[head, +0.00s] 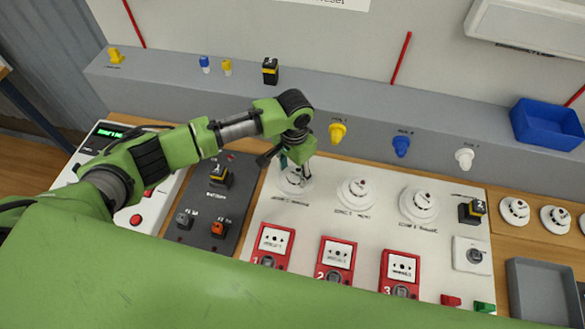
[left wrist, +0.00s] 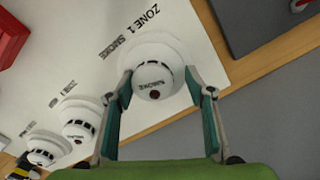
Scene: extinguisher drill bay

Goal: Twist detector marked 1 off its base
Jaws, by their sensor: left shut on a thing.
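The zone 1 detector (head: 292,184) is a round white smoke detector on the white board (head: 262,222), partly hidden by my left gripper (head: 301,166) in the head view. In the left wrist view the detector (left wrist: 154,80) sits on its white base, by the print "ZONE 1 SMOKE". My left gripper (left wrist: 160,92) has one finger on each side of the detector head and is shut on it. The detector looks seated on its base; whether it is turned cannot be told. My right gripper is not in view.
Two more detectors (head: 356,194) (head: 418,203) stand to the right in a row. Red call points (head: 270,246) line the board's front. A dark panel (head: 205,242) with switches lies left. A blue bin (head: 547,125) and a grey tray (head: 541,291) are at the right.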

